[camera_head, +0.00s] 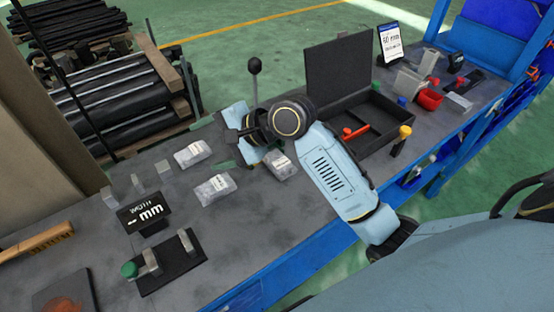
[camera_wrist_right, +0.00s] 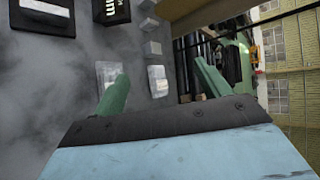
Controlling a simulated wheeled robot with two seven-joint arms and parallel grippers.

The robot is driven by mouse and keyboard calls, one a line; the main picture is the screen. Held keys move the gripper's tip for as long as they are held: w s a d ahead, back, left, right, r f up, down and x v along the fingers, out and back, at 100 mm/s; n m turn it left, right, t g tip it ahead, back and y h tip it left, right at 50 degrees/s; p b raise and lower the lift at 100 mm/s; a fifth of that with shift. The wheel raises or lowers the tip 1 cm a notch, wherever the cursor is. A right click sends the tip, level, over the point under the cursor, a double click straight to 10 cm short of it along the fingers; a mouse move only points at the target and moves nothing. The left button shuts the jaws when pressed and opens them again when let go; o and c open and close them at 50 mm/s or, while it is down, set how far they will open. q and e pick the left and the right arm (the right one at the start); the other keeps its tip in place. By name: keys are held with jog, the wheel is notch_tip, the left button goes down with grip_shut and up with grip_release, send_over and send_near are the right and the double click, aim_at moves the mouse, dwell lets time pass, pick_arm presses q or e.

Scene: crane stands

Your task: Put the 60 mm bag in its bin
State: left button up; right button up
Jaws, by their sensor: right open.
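Three clear bags with pale labels lie on the grey bench: one at the back left (camera_head: 193,153), one nearer (camera_head: 214,188) and one beside my right arm (camera_head: 280,164). I cannot tell which is the 60 mm bag. My right gripper (camera_head: 225,140) is above the bench, open and empty, its green fingers apart. In the right wrist view, one bag (camera_wrist_right: 108,74) lies partly behind a finger and another (camera_wrist_right: 158,82) shows between the fingers. A tablet reading 60 mm (camera_head: 391,45) stands at the back right. No bin is clearly identifiable. My left gripper is out of view.
A width display without a number (camera_head: 146,212) and a black fixture with grey blocks (camera_head: 170,264) stand at the left. An open black case (camera_head: 340,68) is behind my right arm. A red cup (camera_head: 430,98) and small parts crowd the right end. A black-knobbed lever (camera_head: 254,66) rises at the back.

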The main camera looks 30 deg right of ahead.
jog(key=n+g+h, duration=0.2)
jog(key=n, duration=0.2)
jog(key=n+g+h+p, duration=0.2)
jog(key=n+g+h, duration=0.2)
jog(key=n+h, duration=0.4)
send_near(279, 160)
jog(key=f, duration=0.2)
jog(key=f+n+y, duration=0.1)
jog(key=shift+w+d+f+b, duration=0.15)
jog(key=shift+w+d+b, duration=0.1)
jog(key=shift+d+b, duration=0.15)
jog(key=shift+w+f, duration=0.2)
jog(key=shift+f, duration=1.4)
jog(key=shift+w+f, duration=0.25)
jog(key=shift+f, duration=1.3)
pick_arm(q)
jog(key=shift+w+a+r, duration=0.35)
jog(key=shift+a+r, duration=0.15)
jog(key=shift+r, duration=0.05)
pick_arm(e)
jog(key=c, duration=1.2)
jog(key=shift+r, duration=0.15)
jog(key=shift+c, duration=0.5)
